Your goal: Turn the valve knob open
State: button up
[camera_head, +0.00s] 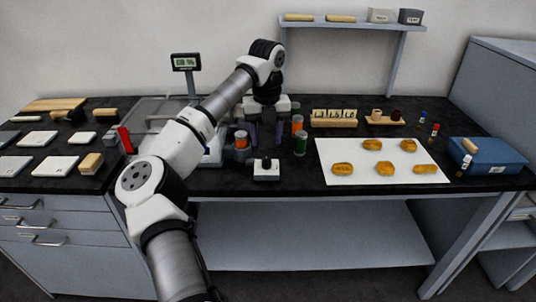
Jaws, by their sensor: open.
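A small white box with a black knob (266,162) on top stands near the front edge of the black bench; it is the likeliest valve knob, but its setting is too small to read. My gripper (266,140) points down behind and above this box. Its fingers are apart with nothing visible between them. The gripper appears clear of the knob, though the exact gap is hard to judge. My arm reaches in from the lower left and hides part of the bench behind it.
An orange-banded jar (241,140) stands left of my gripper, and orange and green cans (300,143) stand close on its right. A white sheet (408,175) with several golden pieces lies further right, beside a blue box (490,157). A display (186,62) rises behind my arm.

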aim_at(267, 159)
notch_tip(267, 159, down, 7)
jog(key=shift+p, duration=0.5)
jog(key=c, duration=1)
